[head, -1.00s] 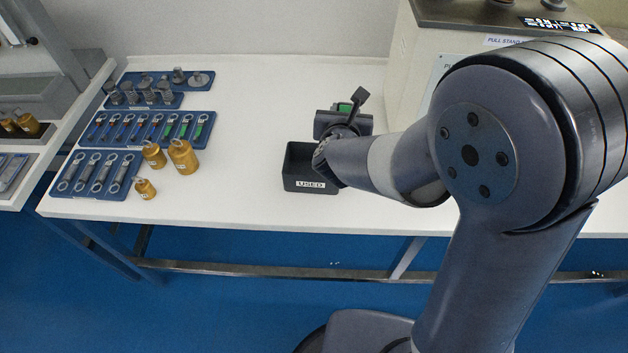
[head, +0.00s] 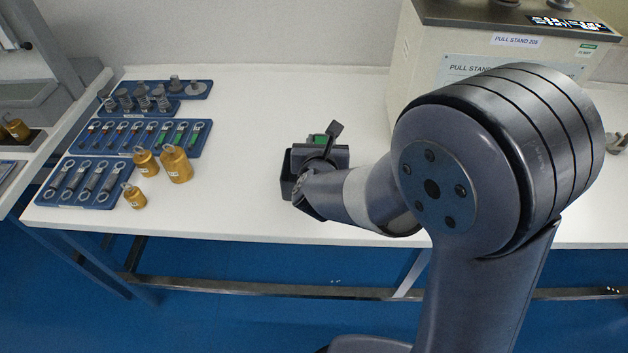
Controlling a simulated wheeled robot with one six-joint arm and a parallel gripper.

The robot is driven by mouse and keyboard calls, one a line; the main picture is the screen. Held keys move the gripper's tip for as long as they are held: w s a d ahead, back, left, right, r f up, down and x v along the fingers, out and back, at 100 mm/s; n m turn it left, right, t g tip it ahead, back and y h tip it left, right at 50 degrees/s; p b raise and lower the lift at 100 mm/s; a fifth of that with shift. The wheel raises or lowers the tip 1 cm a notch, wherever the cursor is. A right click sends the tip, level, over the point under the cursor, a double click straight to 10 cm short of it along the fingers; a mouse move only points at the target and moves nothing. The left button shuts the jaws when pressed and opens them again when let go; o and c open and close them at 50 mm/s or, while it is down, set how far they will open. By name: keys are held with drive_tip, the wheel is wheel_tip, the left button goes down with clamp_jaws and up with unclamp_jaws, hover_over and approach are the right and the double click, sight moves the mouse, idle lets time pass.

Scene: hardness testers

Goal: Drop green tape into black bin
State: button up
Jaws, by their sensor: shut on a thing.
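The black bin (head: 287,181) stands on the white table, left of my arm. My gripper and wrist cover much of it, and its front label is hidden. My gripper (head: 319,141) is at the bin's back right in the picture, overlapping it. The gripper is shut on the green tape (head: 318,138), of which only a small green patch shows behind the dark gripper body. The fingertips are hidden, and I cannot tell how high the tape is above the bin.
Blue trays (head: 64,207) with spring scales and metal weights lie at the table's left. Several brass weights (head: 176,165) stand beside them. The large pull stand (head: 408,85) is at the back right. The table between the brass weights and bin is clear.

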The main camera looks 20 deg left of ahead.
drive_tip(key=o, duration=1.1)
drive_tip(key=shift+c, duration=0.2)
drive_tip(key=v, duration=1)
drive_tip(key=shift+s, duration=0.4)
drive_tip(key=shift+w+r, duration=0.1)
